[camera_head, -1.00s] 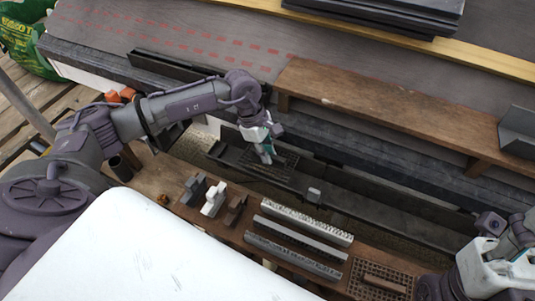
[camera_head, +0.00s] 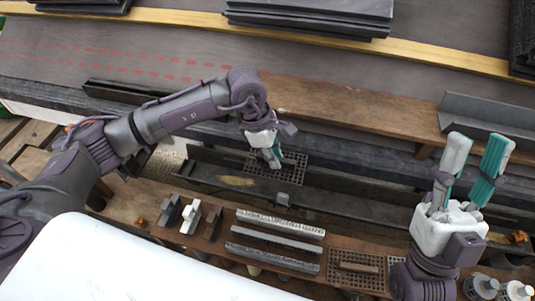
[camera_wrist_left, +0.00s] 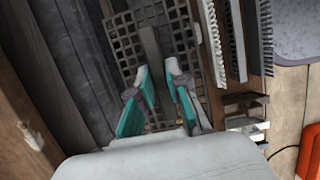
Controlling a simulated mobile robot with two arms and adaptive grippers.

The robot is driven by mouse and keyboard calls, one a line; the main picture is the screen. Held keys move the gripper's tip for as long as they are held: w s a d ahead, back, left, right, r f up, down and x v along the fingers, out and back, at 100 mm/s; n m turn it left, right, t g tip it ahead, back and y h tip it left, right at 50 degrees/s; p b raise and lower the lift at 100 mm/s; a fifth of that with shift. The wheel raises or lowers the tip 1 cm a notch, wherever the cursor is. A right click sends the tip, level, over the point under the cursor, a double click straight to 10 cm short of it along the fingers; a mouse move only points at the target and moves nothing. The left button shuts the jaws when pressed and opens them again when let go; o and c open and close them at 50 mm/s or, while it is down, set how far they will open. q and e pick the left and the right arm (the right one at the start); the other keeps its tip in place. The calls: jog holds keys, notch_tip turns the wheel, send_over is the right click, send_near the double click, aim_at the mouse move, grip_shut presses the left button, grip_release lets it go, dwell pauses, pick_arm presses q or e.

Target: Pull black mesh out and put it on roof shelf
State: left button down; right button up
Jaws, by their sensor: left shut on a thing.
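The black mesh (camera_head: 291,172) is a dark square grid in the long dark gutter (camera_head: 345,184) below the roof edge. My left gripper (camera_head: 275,163) reaches down onto it from above. In the left wrist view, my left gripper (camera_wrist_left: 158,68) is shut on the upright bar of the mesh, and the mesh grid (camera_wrist_left: 128,46) spreads around it. Whether the mesh is clear of the gutter floor is hard to tell. The roof shelf (camera_head: 345,106) is a brown wooden plank above the gutter. My right gripper (camera_head: 476,165) is open and empty at the right, fingers pointing up.
The brown bench (camera_head: 145,198) holds small brackets (camera_head: 190,217), long comb-like strips (camera_head: 275,247) and a brown grid piece (camera_head: 357,270). A grey angled metal piece (camera_head: 490,112) sits at the shelf's right end. Dark tiles (camera_head: 310,15) are stacked higher up. The shelf's middle is clear.

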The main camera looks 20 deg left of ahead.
pick_arm(q)
jog(key=c, duration=1.7)
grip_release()
grip_shut()
jog(key=shift+r, duration=0.1)
